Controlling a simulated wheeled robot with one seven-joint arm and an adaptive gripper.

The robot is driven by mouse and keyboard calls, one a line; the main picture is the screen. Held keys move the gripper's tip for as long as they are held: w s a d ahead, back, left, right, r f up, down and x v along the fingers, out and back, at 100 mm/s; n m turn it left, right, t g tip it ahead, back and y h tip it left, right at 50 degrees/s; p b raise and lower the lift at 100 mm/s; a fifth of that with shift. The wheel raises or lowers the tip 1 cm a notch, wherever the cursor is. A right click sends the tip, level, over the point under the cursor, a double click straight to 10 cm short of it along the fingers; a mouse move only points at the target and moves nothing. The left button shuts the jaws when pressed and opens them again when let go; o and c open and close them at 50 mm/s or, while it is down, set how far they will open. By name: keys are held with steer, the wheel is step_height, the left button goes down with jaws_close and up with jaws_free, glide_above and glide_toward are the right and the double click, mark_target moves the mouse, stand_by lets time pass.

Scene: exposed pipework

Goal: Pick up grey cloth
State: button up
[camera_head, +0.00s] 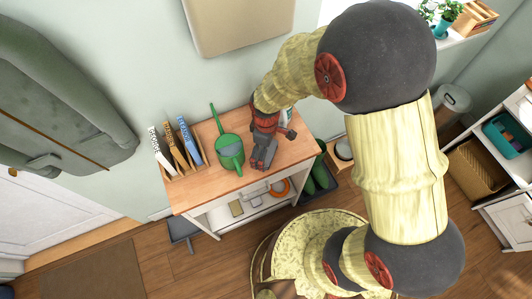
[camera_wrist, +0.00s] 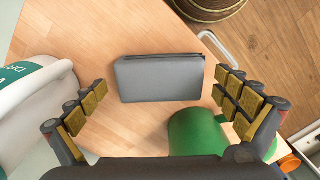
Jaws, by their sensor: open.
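A grey folded cloth (camera_wrist: 160,80) lies flat on the light wooden tabletop (camera_wrist: 140,130). In the wrist view it shows as a rectangle beyond and between the fingers. My gripper (camera_wrist: 165,98) is open, with its gold-padded fingers to the left and right of the cloth and nothing held between them. In the head view my gripper (camera_head: 263,160) hangs over the right part of the wooden table (camera_head: 210,190). There I cannot make out the cloth apart from the dark gripper over it.
A green watering can (camera_head: 230,150) stands left of my gripper. A wooden holder with upright files (camera_head: 178,150) is at the table's left end.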

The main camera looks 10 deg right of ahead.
steer(key=shift+f, duration=0.45)
steer(key=shift+c, duration=0.9)
steer(key=c, duration=1.1)
steer(key=shift+o, duration=0.2)
steer(key=shift+r, duration=0.15)
